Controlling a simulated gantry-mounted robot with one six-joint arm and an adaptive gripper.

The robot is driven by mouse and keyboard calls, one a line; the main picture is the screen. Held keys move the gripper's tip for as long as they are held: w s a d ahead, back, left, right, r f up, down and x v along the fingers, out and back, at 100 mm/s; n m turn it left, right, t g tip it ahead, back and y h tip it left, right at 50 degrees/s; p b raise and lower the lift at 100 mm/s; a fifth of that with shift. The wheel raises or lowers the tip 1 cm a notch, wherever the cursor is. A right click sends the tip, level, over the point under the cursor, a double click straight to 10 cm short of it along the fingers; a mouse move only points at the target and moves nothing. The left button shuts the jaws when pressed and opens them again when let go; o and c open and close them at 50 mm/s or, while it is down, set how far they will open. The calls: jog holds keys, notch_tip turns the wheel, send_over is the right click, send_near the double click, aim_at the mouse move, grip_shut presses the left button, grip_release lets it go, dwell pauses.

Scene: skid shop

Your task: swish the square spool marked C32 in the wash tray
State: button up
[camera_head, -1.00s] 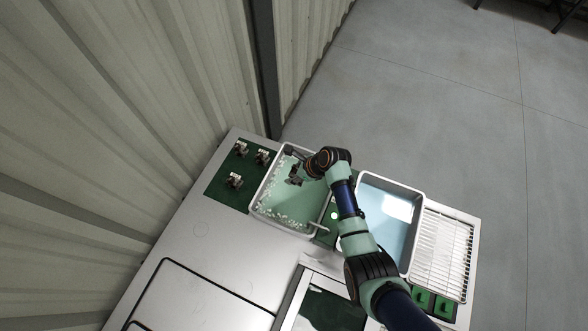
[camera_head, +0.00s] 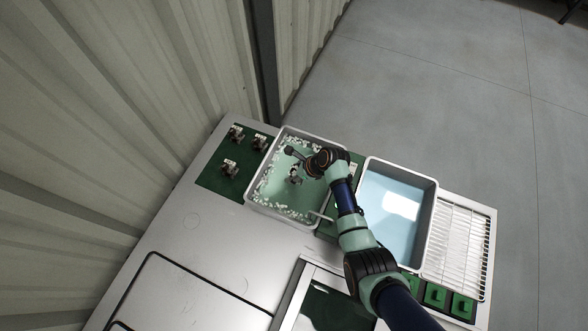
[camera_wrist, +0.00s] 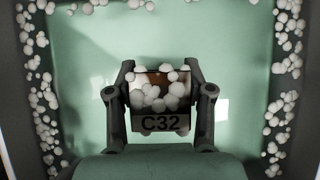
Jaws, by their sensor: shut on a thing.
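My gripper (camera_wrist: 159,105) is shut on the square spool marked C32 (camera_wrist: 160,124), with one finger on each side of it. The C32 label faces the wrist camera, and white foam bubbles cover much of the spool's top. In the head view my gripper (camera_head: 296,178) is inside the wash tray (camera_head: 252,208), a pale-rimmed tray of green liquid with white foam along its walls. The spool is low in the tray; how deep it sits in the liquid I cannot tell.
Several other spools (camera_head: 229,167) stand on a green mat (camera_head: 211,182) left of the wash tray. A tray of bluish liquid (camera_head: 385,215) is to the right, with a wire rack (camera_head: 458,245) beyond it. Green blocks (camera_head: 435,296) lie near the front right.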

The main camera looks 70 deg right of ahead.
aim_at(292, 186)
jog(key=shift+f+b, duration=1.15)
jog(key=shift+f, duration=0.95)
jog(key=shift+f, duration=0.3)
jog(key=shift+a+r, duration=0.1)
jog(key=shift+a+r+p, duration=0.15)
jog(key=shift+a+p, duration=0.35)
jog(key=shift+p, duration=0.3)
jog(key=shift+a, duration=0.4)
jog(key=shift+d, duration=0.1)
